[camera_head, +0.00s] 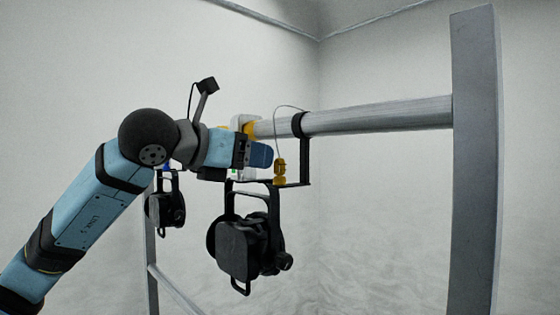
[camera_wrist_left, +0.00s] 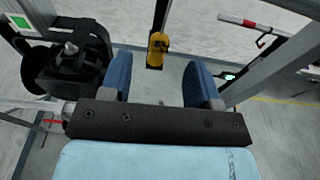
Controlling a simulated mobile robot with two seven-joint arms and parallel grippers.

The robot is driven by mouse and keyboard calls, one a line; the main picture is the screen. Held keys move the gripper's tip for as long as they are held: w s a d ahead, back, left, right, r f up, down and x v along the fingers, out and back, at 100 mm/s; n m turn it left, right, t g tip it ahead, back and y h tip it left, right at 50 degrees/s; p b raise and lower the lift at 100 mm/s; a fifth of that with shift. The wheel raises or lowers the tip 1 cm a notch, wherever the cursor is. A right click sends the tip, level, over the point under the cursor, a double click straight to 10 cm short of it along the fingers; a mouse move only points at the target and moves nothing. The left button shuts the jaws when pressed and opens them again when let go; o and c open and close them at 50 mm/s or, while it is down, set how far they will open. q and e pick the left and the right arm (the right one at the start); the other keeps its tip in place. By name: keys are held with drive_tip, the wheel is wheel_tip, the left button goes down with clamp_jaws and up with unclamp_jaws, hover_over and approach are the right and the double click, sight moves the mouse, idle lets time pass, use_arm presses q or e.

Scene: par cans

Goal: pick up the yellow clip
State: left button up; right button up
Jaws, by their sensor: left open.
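The yellow clip (camera_head: 279,170) hangs on a thin cable beside the black bracket under the metal bar. In the wrist view the yellow clip (camera_wrist_left: 157,44) shows beyond the gap between my blue fingers, roughly centred. My left gripper (camera_head: 260,155) is near the bar, just left of the clip in the head view. It is open and empty; both fingers of the left gripper (camera_wrist_left: 158,80) show in the wrist view, apart from each other. I cannot tell the exact distance to the clip. My right gripper is not in view.
The metal bar (camera_head: 380,117) runs to a grey upright (camera_head: 474,160) on the right. A black par can (camera_head: 247,247) hangs below the gripper, and a second par can (camera_head: 165,208) hangs further left. Another yellow piece (camera_head: 250,128) sits at the bar behind my gripper.

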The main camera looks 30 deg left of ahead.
sight(277, 164)
use_arm(q)
drive_tip(key=shift+x, duration=0.85)
drive_tip(key=shift+w+d+p, duration=0.15)
drive_tip(key=shift+w+p, duration=0.05)
drive_tip(key=shift+p, duration=0.15)
drive_tip(key=p+x, duration=0.2)
drive_tip(key=x, duration=0.2)
drive_tip(key=shift+w+f, duration=0.2)
drive_tip(key=shift+w+d+f, duration=0.1)
drive_tip(key=shift+w, duration=0.1)
